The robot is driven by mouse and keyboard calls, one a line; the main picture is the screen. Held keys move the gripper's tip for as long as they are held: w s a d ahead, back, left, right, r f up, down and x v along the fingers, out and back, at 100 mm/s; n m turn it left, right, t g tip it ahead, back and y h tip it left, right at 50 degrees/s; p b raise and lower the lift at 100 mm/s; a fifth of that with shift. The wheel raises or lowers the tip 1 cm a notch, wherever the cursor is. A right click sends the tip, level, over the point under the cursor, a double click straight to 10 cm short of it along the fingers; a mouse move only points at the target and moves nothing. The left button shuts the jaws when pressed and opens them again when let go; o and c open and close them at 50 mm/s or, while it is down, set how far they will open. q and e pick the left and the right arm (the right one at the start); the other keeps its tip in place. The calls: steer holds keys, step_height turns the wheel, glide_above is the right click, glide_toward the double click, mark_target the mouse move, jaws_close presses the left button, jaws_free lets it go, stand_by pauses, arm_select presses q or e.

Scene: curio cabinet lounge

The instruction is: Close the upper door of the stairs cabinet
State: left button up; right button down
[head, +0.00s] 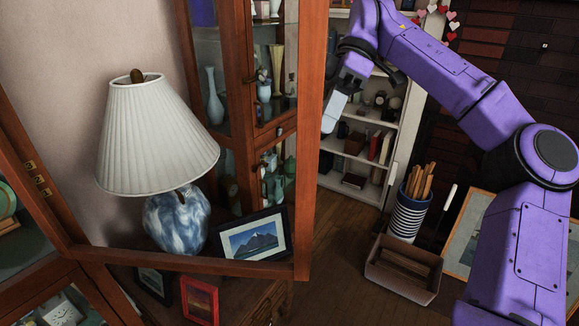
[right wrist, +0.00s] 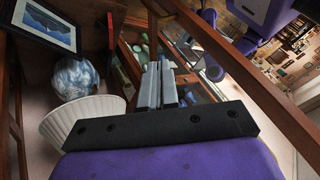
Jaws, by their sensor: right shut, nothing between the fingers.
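The upper door (head: 311,150) stands swung open in the head view. It is a glass door in a reddish-brown wooden frame, with its bottom rail (head: 200,265) across the foreground. Its hinged side meets a wooden cabinet (head: 58,275) at the far left, mostly out of view. My right gripper (head: 329,124) is shut and empty, just right of the door's free edge. I cannot tell whether it touches the door. In the right wrist view, the shut fingers (right wrist: 165,66) point up beside a long diagonal wooden bar (right wrist: 240,67), which looks like the door frame. My left gripper is not in view.
A lamp (head: 155,140) with a blue-white base and a framed mountain picture (head: 257,240) show through the door. A glass curio cabinet (head: 240,165) stands behind. A striped holder (head: 408,216) and a box (head: 403,285) stand on the floor at right.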

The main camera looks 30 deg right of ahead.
mark_target(309, 183)
steer(key=s+a+f, duration=0.3)
steer(key=a+f, duration=0.2)
steer(key=s+a+f+b, duration=0.1)
steer(key=s+a+f, duration=0.1)
steer(key=a, duration=0.1)
steer(key=shift+s+f, duration=0.15)
steer(key=shift+s, duration=0.2)
steer(key=shift+a+f, duration=0.1)
steer(key=shift+w, duration=0.1)
